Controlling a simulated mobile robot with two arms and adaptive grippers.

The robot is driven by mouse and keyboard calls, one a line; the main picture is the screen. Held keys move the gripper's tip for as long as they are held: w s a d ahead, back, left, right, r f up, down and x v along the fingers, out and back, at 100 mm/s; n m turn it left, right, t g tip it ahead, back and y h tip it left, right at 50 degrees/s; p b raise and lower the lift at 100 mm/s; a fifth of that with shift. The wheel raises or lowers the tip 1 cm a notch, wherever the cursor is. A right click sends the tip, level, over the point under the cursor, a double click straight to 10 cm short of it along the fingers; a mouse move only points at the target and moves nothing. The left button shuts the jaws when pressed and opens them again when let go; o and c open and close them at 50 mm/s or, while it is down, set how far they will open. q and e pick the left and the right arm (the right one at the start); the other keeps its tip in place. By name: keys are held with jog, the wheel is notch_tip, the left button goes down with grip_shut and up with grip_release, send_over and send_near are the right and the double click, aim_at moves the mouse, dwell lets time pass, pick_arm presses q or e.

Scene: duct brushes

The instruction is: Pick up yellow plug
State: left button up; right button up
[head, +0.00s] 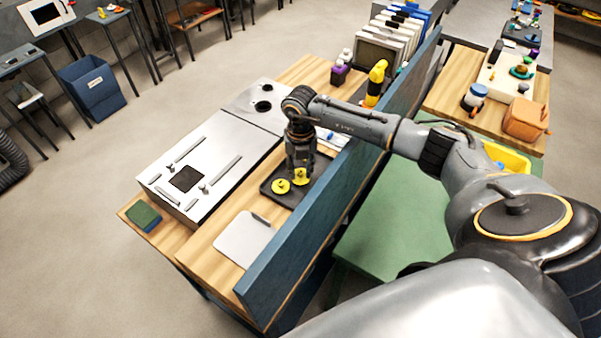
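Two round yellow plugs lie on a dark tray (268,189) on the wooden bench. One yellow plug (280,187) is at the left and fully in view. The other yellow plug (302,178) is right under my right gripper (299,170), which partly covers it. My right gripper points straight down over the tray. Its fingers are small and dark here, so I cannot tell whether they are open or touch the plug. My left gripper is not in view.
A blue partition (300,240) runs along the bench, and my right arm reaches over it. A metal panel unit (215,150) stands left of the tray. A light grey plate (243,240) lies in front. A yellow and black tool (375,82) stands behind the arm.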

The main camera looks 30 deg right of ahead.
jog(key=c, duration=0.3)
